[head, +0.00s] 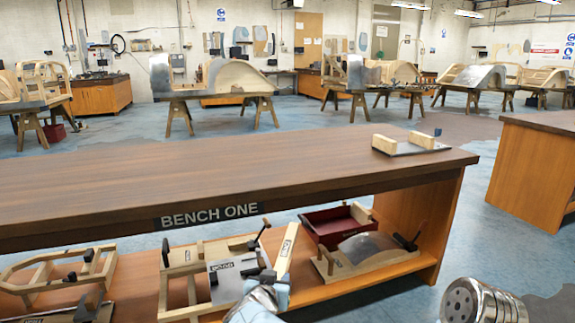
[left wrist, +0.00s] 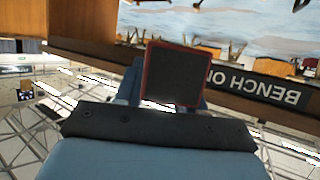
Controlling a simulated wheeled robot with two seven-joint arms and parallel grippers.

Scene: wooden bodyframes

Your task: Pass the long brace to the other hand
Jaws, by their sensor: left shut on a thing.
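My left gripper (head: 268,285) is low in front of the bench, at the bottom middle of the head view. A pale wooden bar with a label, seemingly the long brace (head: 287,250), rises tilted from beside its fingers. The gripper is shut on it, though the contact is partly hidden. In the left wrist view, a dark square face with a red edge (left wrist: 172,75) fills the space between the blue fingers; I cannot tell whether it is the brace's end.
The bench top (head: 200,175) is mostly clear, with a metal plate and wooden blocks (head: 405,145) at its right end. The lower shelf holds wooden frames (head: 60,268), a red tray (head: 330,226) and a curved metal panel on a wooden base (head: 365,250). Another bench (head: 535,165) stands right.

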